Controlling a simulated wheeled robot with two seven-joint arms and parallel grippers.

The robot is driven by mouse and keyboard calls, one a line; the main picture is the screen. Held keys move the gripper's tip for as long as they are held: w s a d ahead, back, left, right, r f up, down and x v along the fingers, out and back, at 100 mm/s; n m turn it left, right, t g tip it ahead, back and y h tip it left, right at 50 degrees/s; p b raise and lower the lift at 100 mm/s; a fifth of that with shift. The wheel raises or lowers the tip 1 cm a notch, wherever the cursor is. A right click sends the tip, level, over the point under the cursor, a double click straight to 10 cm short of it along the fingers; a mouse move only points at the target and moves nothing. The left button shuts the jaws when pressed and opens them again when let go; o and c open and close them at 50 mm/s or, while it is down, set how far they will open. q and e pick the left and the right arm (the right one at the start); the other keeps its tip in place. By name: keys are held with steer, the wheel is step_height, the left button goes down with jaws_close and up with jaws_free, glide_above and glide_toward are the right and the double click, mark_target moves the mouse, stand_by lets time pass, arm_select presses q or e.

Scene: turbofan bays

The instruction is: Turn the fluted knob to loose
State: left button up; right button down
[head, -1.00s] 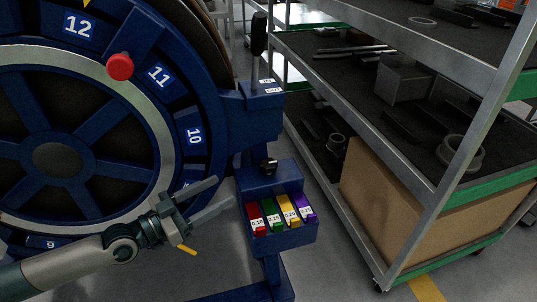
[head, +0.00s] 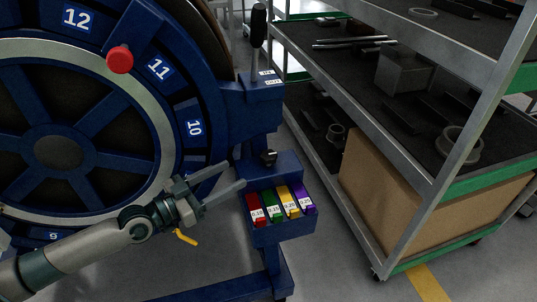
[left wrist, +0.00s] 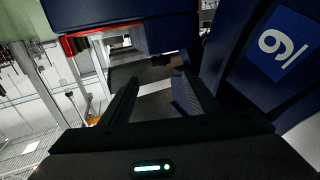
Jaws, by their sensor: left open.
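The fluted knob (head: 268,157) is small and black and sits on top of the blue box at the side of the wheel stand. It carries a small light mark, but its setting is too small to read. My left gripper (head: 235,174) is open and empty, just left of the box and slightly below the knob, apart from it. In the left wrist view my open fingers (left wrist: 155,95) point at a gap beside blue parts. I cannot make out the knob there. My right gripper is not in view.
Red, green, yellow and purple labelled pieces (head: 280,205) sit in the box's front tray. A big blue numbered wheel (head: 120,85) fills the left. A black-handled lever (head: 258,35) rises above the knob. A metal shelf cart (head: 425,190) stands right, with floor between.

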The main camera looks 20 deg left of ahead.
mark_target(262, 159)
arm_select(q)
steer(key=p+x, duration=0.2)
steer(key=x, duration=1.1)
steer(key=shift+w+d+f, duration=0.1)
steer(key=shift+w+d, duration=0.15)
steer(key=shift+w, duration=0.05)
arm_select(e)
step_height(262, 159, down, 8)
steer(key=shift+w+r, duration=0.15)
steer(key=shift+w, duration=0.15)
arm_select(q)
steer(key=c, duration=1.1)
